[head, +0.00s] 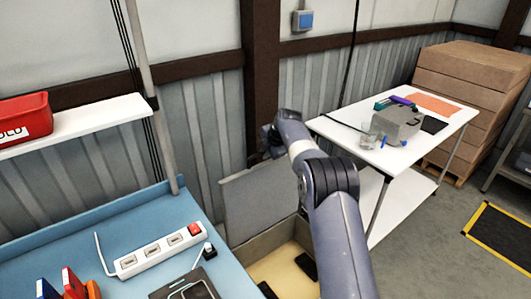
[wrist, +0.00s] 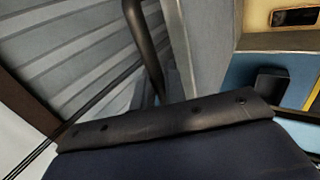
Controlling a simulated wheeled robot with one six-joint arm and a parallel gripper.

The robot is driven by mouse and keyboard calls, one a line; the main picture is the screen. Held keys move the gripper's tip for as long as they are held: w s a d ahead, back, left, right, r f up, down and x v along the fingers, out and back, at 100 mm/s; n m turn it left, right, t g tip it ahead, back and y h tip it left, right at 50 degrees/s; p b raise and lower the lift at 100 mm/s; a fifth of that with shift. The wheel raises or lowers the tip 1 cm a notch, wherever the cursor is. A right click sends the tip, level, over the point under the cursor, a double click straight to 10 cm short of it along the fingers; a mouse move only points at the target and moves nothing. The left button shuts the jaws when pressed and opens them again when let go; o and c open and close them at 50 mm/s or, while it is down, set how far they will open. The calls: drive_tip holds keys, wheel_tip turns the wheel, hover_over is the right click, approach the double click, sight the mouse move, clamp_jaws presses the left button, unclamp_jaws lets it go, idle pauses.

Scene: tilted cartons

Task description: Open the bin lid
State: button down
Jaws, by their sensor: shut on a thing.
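The bin (head: 262,243) is a beige open box standing on the floor between the blue bench and the white table. Its grey lid (head: 256,196) is raised and stands steeply tilted at the back of the bin, towards the corrugated wall. My gripper (head: 273,150) is at the lid's top edge, shut on it; its fingertips are mostly hidden by my arm. Dark flat items (head: 306,265) lie on the bin's yellowish floor. In the wrist view a dark riveted piece fills the bottom, and the jaws' contact is not clear.
The blue bench (head: 130,222) at the left holds a white power strip (head: 158,250). A white table (head: 440,128) with a grey box (head: 397,125) and a glass stands at the right. Brown cartons (head: 470,75) are stacked behind it. A white shelf (head: 80,122) carries a red bin (head: 22,117).

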drive_tip(key=c, duration=1.5)
unclamp_jaws()
drive_tip(key=shift+c, duration=0.2)
drive_tip(key=shift+r, duration=0.1)
drive_tip(key=b+v, duration=0.2)
drive_tip(key=v, duration=0.8)
drive_tip(key=shift+s+r, duration=0.15)
drive_tip(key=shift+r, duration=0.1)
drive_tip(key=shift+f, duration=0.1)
drive_tip(key=p+x, duration=0.2)
drive_tip(key=x, duration=0.8)
drive_tip(key=shift+f, duration=0.25)
